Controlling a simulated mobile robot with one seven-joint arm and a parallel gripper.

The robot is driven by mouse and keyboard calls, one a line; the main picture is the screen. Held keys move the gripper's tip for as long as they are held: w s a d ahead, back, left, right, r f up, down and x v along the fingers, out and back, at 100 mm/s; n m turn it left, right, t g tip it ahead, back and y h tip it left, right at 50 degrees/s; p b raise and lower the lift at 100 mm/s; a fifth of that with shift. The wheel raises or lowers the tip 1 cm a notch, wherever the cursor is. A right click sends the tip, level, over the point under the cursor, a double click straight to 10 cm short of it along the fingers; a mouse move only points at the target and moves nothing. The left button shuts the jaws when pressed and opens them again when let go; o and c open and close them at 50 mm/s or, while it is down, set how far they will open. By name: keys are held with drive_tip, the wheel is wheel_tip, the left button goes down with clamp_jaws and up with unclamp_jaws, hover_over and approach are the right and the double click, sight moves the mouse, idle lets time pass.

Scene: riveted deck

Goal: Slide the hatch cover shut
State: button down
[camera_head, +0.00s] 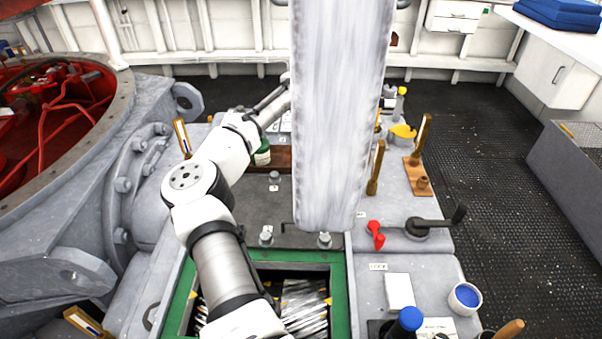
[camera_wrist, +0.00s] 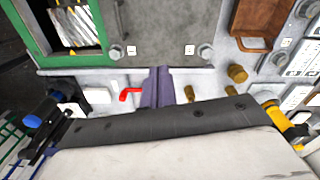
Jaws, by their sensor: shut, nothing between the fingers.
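The hatch cover looks to be the dark grey plate (camera_head: 255,212) with bolts, lying behind the green-framed opening (camera_head: 339,295) in the head view. The opening is uncovered, and silvery striped material with yellow marks shows inside. In the wrist view the grey plate (camera_wrist: 160,25) lies at the top middle, with the green frame (camera_wrist: 37,40) to its left. My gripper (camera_wrist: 159,72) is shut and empty, its fingertips at the plate's lower edge in that view. Contact cannot be told. In the head view a pale column hides my gripper and part of the plate.
A red lever (camera_head: 375,235) and a black crank (camera_head: 425,226) stand right of the plate. Brass posts (camera_head: 376,168), a blue-capped container (camera_head: 410,318) and a blue-filled cup (camera_head: 465,298) are also on the right. Large grey machinery (camera_head: 110,190) borders the left. The dark floor at right is clear.

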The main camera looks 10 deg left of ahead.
drive_tip(key=w+f+n+t+b, duration=0.3)
drive_tip(key=w+n+b, duration=0.2)
drive_tip(key=w+n, duration=0.15)
drive_tip(key=w+a+f+n+b, duration=0.1)
drive_tip(key=w+a+f+n, duration=0.1)
drive_tip(key=f, duration=0.4)
drive_tip(key=w+a+f+n+b, duration=0.1)
drive_tip(key=w+f+n+b, duration=0.1)
drive_tip(key=w+f+n, duration=0.1)
drive_tip(key=w+a+f+n+t+y+b, duration=0.1)
drive_tip(key=f+n, duration=0.3)
drive_tip(key=f, duration=0.4)
drive_tip(key=shift+w+a+f+b, duration=0.15)
drive_tip(key=shift+w+a+b, duration=0.05)
drive_tip(key=shift+w+a, duration=0.2)
drive_tip(key=shift+w+a+f+b, duration=0.15)
drive_tip(key=shift+w+a, duration=0.1)
drive_tip(key=shift+a, duration=0.15)
